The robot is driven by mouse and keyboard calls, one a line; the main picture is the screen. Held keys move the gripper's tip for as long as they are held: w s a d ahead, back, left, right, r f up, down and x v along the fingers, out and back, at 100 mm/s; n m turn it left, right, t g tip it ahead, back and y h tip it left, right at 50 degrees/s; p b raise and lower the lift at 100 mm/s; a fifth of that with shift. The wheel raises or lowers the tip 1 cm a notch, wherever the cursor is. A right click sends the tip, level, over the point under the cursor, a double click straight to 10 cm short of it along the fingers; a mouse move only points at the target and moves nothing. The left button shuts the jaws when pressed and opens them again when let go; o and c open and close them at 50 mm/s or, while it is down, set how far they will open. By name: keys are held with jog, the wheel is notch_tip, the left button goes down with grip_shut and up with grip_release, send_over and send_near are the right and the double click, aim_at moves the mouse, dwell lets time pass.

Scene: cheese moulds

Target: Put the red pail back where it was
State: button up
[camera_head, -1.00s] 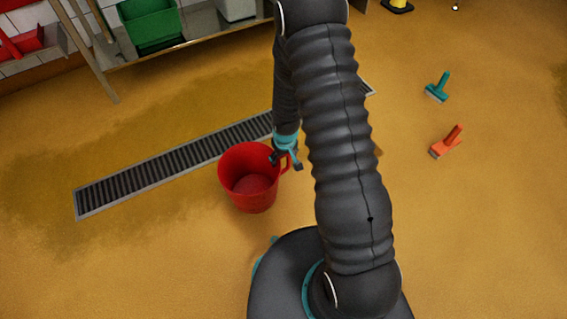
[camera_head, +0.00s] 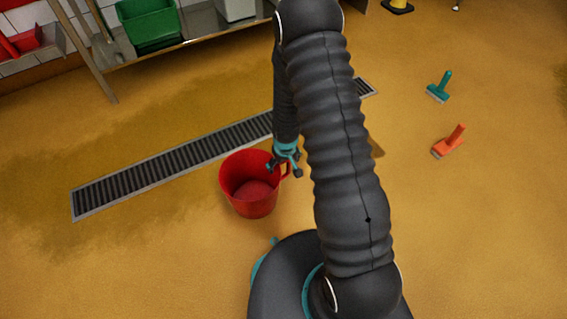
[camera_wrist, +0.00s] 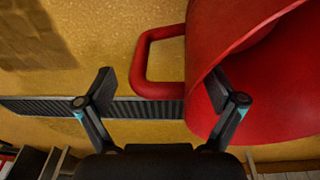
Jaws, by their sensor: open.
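The red pail (camera_head: 248,205) stands upright on the floor, just in front of the drain grating, to the left of my arm. Its loop handle (camera_head: 285,168) is on the right side. My gripper (camera_head: 284,169) is open at the pail's upper right, by the handle. In the wrist view the pail (camera_wrist: 235,25) fills the right side and its handle (camera_wrist: 143,62) lies between the spread fingers of my gripper (camera_wrist: 160,80). The right finger overlaps the pail's rim; I cannot tell whether they touch. Nothing is gripped.
The long drain grating (camera_head: 160,170) crosses the floor behind the pail. A metal rack with a green bin (camera_head: 150,25) is at the back left. The floor left of the pail is clear.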

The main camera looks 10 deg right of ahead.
jog(key=s+d+r+m+t+p, duration=0.1)
jog(key=s+r+p, duration=0.15)
jog(key=r, duration=1.45)
jog(key=s+r+t+p, duration=0.1)
jog(key=s+r, duration=0.3)
jog(key=r, duration=1.3)
jog(key=s+d+r+m+t, duration=0.1)
jog(key=s+r+m, duration=0.1)
jog(key=s+r, duration=1.2)
jog(key=shift+s+d+t, duration=0.2)
jog(key=shift+s+t, duration=0.2)
jog(key=shift+s, duration=1.35)
jog(key=shift+r, duration=0.1)
